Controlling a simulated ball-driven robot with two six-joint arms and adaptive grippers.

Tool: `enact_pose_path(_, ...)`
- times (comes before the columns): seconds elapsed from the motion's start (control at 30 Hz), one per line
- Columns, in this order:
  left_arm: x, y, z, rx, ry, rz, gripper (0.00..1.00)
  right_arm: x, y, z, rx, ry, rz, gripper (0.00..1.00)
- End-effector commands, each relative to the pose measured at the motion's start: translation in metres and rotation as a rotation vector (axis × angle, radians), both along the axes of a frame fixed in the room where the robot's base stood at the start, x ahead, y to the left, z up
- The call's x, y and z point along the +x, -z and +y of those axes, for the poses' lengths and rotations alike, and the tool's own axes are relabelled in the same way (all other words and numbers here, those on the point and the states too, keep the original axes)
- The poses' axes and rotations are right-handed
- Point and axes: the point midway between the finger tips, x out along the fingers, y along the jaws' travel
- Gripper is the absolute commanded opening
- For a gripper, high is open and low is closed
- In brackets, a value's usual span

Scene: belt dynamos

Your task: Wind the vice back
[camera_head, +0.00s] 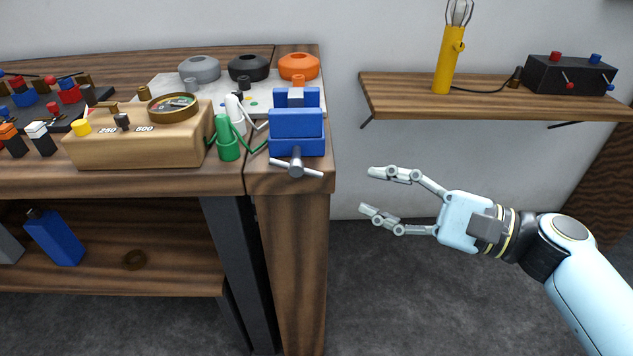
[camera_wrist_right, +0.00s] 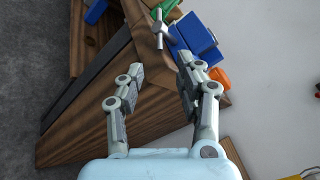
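The blue vice (camera_head: 297,127) stands at the right front corner of the wooden bench. Its grey handle bar (camera_head: 296,168) sticks out past the bench's front edge on a short screw. The vice (camera_wrist_right: 195,36) and its handle (camera_wrist_right: 159,28) also show in the right wrist view, ahead of the fingers. My right gripper (camera_head: 378,191) is open and empty, to the right of the vice and apart from it, over the floor. It also shows open in the right wrist view (camera_wrist_right: 160,75). My left gripper is not in view.
A wooden meter box (camera_head: 140,136) and green and white clips (camera_head: 228,140) sit left of the vice. Grey, black and orange pots (camera_head: 299,67) stand behind. A wall shelf (camera_head: 500,98) with a yellow lamp (camera_head: 447,60) is above my right gripper. Free space lies between bench and gripper.

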Motion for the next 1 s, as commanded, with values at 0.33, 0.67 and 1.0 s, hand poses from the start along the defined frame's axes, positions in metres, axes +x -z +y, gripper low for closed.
enact_pose_path(0.33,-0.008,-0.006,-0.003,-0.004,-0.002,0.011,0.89,0.032,-0.003,0.058,0.005,-0.001,-0.001,0.35)
enact_pose_path(0.67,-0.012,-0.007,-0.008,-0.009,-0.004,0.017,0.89,0.048,-0.001,0.087,0.001,-0.001,0.0,0.35)
enact_pose_path(1.0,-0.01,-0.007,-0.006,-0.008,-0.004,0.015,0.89,0.048,-0.001,0.088,-0.001,-0.001,0.0,0.25)
